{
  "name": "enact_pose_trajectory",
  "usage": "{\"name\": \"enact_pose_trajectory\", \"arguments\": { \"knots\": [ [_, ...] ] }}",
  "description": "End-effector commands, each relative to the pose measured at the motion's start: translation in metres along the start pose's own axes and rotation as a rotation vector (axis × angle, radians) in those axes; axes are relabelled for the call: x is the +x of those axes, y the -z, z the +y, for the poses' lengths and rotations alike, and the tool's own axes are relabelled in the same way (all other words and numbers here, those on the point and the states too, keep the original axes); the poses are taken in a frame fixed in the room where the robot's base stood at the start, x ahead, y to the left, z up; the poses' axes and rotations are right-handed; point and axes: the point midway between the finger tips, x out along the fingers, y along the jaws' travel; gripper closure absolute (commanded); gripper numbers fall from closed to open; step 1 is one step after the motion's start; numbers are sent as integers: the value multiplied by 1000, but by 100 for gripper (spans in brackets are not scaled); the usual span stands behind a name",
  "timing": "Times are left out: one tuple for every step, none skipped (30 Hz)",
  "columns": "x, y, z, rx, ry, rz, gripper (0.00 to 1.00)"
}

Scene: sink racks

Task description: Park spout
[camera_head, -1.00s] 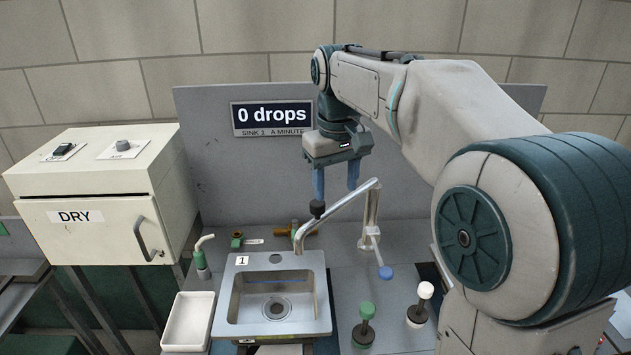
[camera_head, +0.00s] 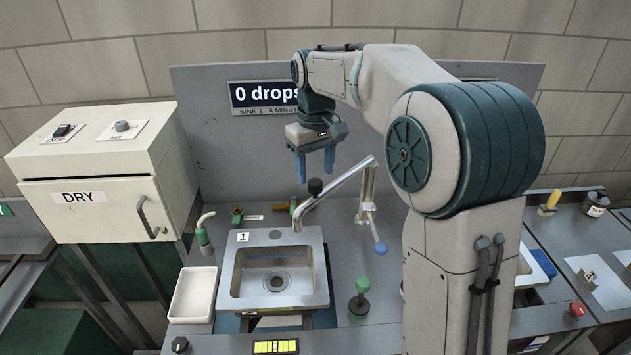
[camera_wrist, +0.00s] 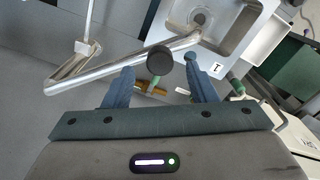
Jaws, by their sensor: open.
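The metal spout (camera_head: 338,190) of sink 1 slants from its post (camera_head: 367,198) at the right down to the left, its outlet end over the sink's back right edge. A dark round knob (camera_head: 315,186) stands on the spout near that end. My gripper (camera_head: 316,178) is open, its blue fingers pointing down above and around the knob's level. In the wrist view the knob (camera_wrist: 159,59) shows between the two fingertips (camera_wrist: 158,75), with a gap on each side. The steel sink (camera_head: 273,233) has an open basin with a drain.
A white tray (camera_head: 192,296) sits left of the sink. A green-topped valve (camera_head: 360,296) stands to its right, and a blue ball handle (camera_head: 381,248) hangs by the spout post. The back panel (camera_head: 215,150) reads "0 drops". A DRY cabinet (camera_head: 90,215) stands at left.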

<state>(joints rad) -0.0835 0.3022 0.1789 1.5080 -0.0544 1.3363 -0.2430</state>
Motion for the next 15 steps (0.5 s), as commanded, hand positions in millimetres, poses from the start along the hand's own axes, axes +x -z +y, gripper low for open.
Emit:
{"name": "enact_pose_trajectory", "arguments": {
  "knots": [
    [9, -1, 0, 0, 1, -4, 48],
    [14, -1, 0, 0, 1, -5, 48],
    [21, -1, 0, 0, 1, -4, 48],
    [25, -1, 0, 0, 1, -4, 48],
    [28, 0, 0, 0, 1, -3, 48],
    [33, 0, 0, 0, 1, -3, 48],
    [35, 0, 0, 0, 1, -3, 48],
    [38, 0, 0, 0, 0, -2, 48],
    [40, 0, 0, 0, 0, -1, 48],
    [41, 0, 0, 0, 0, 0, 48],
    [42, 0, 0, 0, 0, -1, 48],
    [44, 0, 0, 0, 0, -1, 48],
    [44, 0, 0, 0, 0, -1, 48],
    [44, 0, 0, 0, 0, 0, 48],
    [44, 0, 0, 0, 0, 0, 48]
  ]
}}
